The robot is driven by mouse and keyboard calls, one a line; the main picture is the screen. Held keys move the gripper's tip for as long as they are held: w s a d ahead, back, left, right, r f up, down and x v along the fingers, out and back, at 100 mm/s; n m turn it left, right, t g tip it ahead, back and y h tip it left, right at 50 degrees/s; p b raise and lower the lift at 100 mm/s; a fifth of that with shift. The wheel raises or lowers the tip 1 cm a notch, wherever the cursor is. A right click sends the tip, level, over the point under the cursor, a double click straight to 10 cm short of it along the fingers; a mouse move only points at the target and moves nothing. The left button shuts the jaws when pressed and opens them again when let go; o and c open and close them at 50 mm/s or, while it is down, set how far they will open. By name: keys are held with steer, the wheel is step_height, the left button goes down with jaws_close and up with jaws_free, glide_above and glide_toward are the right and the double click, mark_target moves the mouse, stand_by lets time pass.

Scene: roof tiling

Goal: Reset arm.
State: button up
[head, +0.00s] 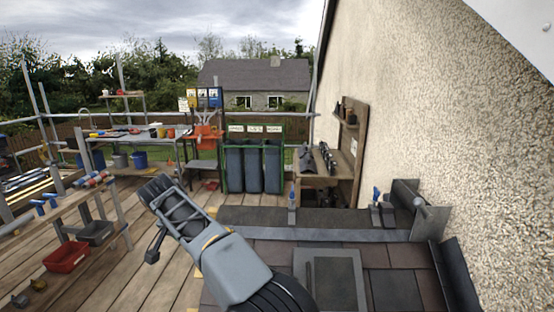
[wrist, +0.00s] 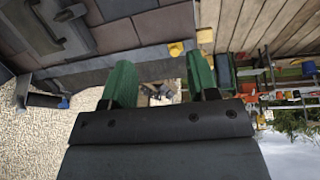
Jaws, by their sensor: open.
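My arm (head: 228,262) rises from the bottom middle of the head view and leans up to the left, above the deck and beside the tiled roof. Its gripper cannot be made out clearly there. In the wrist view my gripper (wrist: 160,82) shows two green fingers set well apart, with nothing between them. It is open and empty, and the scene behind it appears upside down.
The tiled roof (head: 394,290) with a grey panel (head: 330,280) lies right of my arm, against the pebbled wall (head: 430,110). A workbench (head: 60,205) stands left, with a red bin (head: 66,257) below. Green-framed bins (head: 254,167) stand behind. Deck boards between are mostly clear.

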step_height(320, 180, down, 6)
steer(key=n+g, duration=0.1)
steer(key=n, duration=0.3)
steer(key=s+d, duration=0.7)
steer(key=d, duration=0.6)
steer(key=s+d+m+y, duration=0.1)
steer(key=s+d, duration=0.5)
steer(key=d, duration=0.7)
steer(key=s+d+m, duration=0.1)
steer(key=s+d, duration=0.6)
steer(key=d, duration=0.6)
steer(key=shift+s+d+t+y, duration=0.25)
steer(key=shift+s+t+y, duration=0.05)
steer(key=shift+s+t, duration=0.1)
